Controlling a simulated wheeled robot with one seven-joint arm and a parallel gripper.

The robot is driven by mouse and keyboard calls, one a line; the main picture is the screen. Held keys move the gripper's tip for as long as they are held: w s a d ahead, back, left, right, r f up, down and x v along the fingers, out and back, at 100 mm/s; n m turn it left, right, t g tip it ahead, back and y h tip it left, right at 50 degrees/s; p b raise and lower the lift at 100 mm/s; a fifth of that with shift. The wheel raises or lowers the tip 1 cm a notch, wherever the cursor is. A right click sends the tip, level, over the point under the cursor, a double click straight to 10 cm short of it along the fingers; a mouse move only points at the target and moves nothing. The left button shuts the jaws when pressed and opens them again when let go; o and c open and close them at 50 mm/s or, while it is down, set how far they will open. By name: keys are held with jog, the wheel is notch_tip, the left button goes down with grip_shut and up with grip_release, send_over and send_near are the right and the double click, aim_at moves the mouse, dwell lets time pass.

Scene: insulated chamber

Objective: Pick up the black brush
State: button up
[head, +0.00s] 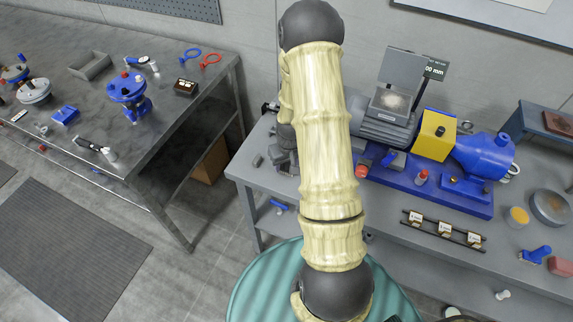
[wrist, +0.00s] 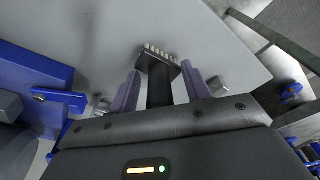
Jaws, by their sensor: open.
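The black brush (wrist: 160,64) shows in the wrist view, with a dark handle and a row of pale bristles at its far end. My gripper (wrist: 162,83) is open, one purple-grey finger on each side of the brush handle. A gap shows between the handle and each finger. The near end of the handle is hidden by the gripper body. In the head view my arm covers this part of the grey bench (head: 262,180), and I cannot make out the brush there.
A blue machine base (wrist: 30,85) lies left of my gripper in the wrist view; the pump and motor (head: 385,130) stand on it in the head view. The bench edge (wrist: 275,45) is to the right. A dark table (head: 60,100) with blue fittings stands at left, across a floor gap.

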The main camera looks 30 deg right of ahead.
dwell(0.4)
grip_shut()
jog(key=shift+r, duration=0.1)
notch_tip(320, 180, up, 10)
jog(key=shift+f+b, duration=0.1)
jog(key=shift+b, duration=0.7)
dwell(0.3)
